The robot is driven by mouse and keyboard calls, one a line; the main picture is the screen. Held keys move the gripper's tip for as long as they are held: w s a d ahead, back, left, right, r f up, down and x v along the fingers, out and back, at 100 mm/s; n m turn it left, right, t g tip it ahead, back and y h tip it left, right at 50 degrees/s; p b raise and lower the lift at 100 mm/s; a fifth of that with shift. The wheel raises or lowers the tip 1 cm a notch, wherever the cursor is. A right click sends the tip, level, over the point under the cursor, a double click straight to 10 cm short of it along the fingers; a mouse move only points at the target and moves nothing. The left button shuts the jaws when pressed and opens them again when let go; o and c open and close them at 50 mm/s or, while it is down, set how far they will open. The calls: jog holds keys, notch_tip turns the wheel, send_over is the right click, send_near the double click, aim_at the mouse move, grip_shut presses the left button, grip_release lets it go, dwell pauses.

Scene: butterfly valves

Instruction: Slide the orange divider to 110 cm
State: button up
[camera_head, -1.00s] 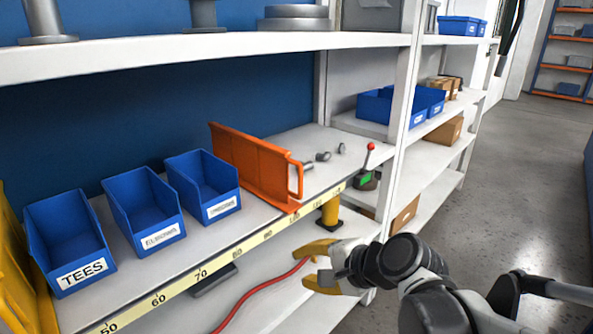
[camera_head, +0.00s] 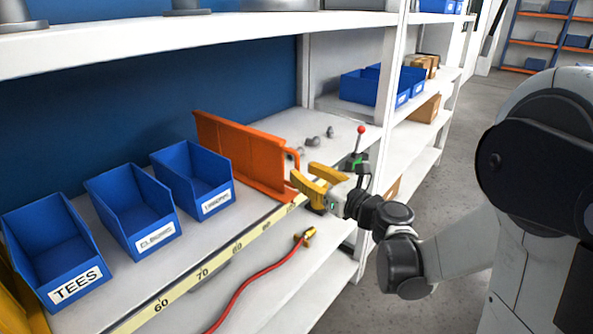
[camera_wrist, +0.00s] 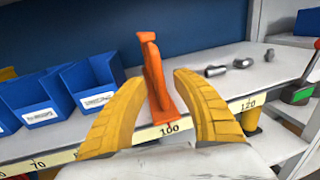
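The orange divider (camera_head: 240,155) stands upright across the middle shelf, right of the blue bins. In the wrist view the divider (camera_wrist: 155,80) is seen end-on, its foot just above the 100 mark on the scale (camera_wrist: 169,130). The 120 mark is readable farther right; the 110 mark is hidden behind a finger. My gripper (camera_head: 303,172) is at the divider's front end. Its yellow fingers (camera_wrist: 158,82) are spread, one on each side of the divider in the wrist view, with gaps showing. I cannot tell how far the fingers reach around its front edge.
Several blue bins (camera_head: 190,180) stand left of the divider. Grey fittings (camera_head: 313,141) lie on the shelf to its right. A red-knobbed lever (camera_head: 361,130) stands near the front edge by the shelf post. A red hose (camera_head: 250,283) lies on the shelf below.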

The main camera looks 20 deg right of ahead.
jog(key=shift+x, duration=1.5)
grip_shut()
jog(key=w+d+b, duration=0.1)
jog(key=w+d, duration=0.5)
jog(key=d, duration=0.2)
grip_release()
jog(key=shift+s, duration=0.1)
